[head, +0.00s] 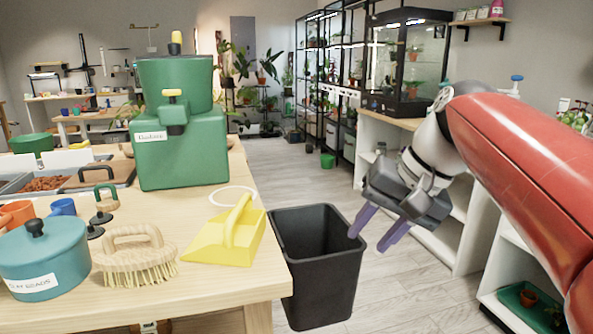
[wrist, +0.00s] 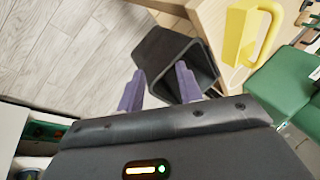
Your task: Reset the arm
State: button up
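My gripper (head: 373,229) is at the end of my red arm, at the right in the head view. Its two purple fingers are spread apart with nothing between them. They point down and to the left, in the air just right of the black bin. The fingers also show in the wrist view (wrist: 158,91), apart and empty, with the bin and floor beyond them.
A black bin (head: 318,285) stands beside the wooden table (head: 215,285). On the table are a yellow dustpan (head: 232,238), a brush (head: 138,262), a teal pot (head: 45,262) and a green dispenser (head: 182,150). White shelves (head: 440,215) stand right, with open floor between.

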jog(key=s+d+f+n+t+h, duration=0.1)
jog(key=s+d+f+h, duration=0.1)
jog(key=s+f, duration=0.4)
jog(key=s+d+f+n+t+h, duration=0.1)
jog(key=s+f, duration=0.5)
jog(key=f, duration=0.6)
jog(key=shift+s+d+f+t+h, duration=0.2)
jog(key=shift+s+d+t+h, duration=0.15)
jog(key=shift+h, duration=0.45)
jog(key=shift+w, duration=0.1)
